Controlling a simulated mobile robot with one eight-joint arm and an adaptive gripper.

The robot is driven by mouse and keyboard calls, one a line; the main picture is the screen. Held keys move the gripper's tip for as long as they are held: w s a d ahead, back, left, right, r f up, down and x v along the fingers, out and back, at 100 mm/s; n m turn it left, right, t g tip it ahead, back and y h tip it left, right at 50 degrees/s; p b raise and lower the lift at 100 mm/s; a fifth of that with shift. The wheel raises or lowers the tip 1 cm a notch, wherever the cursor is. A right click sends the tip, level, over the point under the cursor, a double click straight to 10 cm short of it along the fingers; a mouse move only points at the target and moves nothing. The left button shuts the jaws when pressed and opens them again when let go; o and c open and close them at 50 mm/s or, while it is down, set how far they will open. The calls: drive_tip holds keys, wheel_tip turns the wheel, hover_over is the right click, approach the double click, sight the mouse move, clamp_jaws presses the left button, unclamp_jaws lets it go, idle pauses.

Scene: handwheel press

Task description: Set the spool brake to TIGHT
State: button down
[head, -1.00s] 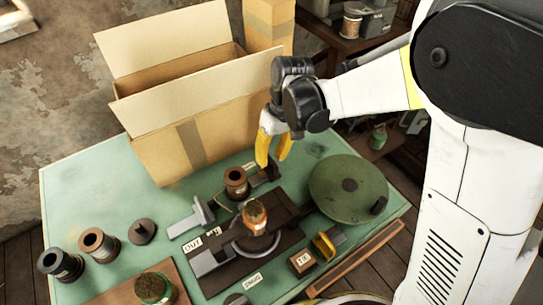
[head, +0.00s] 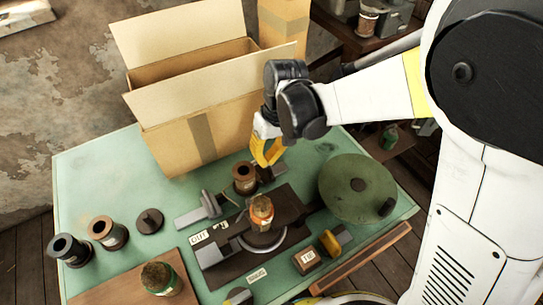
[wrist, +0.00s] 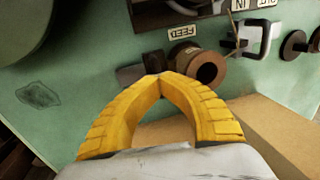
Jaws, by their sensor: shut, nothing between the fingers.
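A brown spool (head: 244,179) stands upright near the back of the green table, with a small dark block or lever (head: 266,172) at its right. In the wrist view the spool (wrist: 207,68) lies just beyond my fingertips, with a dark flat piece (wrist: 131,76) to their left and a FEED label (wrist: 184,33) beyond. I cannot tell which part is the brake, and no TIGHT marking is readable. My yellow gripper (head: 267,162) is shut and empty, pointing down beside the spool; the wrist view shows its tips (wrist: 161,82) together. Contact is unclear.
An open cardboard box (head: 200,130) stands close behind and left. A green handwheel (head: 357,187) lies to the right. A clamp (head: 205,208) and loose spools (head: 107,233) are on the left.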

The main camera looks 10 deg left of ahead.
drive_tip(key=c, duration=2.2)
unclamp_jaws()
drive_tip(key=shift+s+a, duration=0.1)
drive_tip(key=o, duration=0.7)
drive_tip(key=shift+a, duration=0.15)
wheel_tip(320, 180, up, 12)
drive_tip(key=w+d, duration=0.1)
drive_tip(key=d, duration=0.1)
drive_tip(key=shift+w, duration=0.2)
drive_tip(key=shift+s+f, duration=0.1)
drive_tip(key=shift+f, duration=0.1)
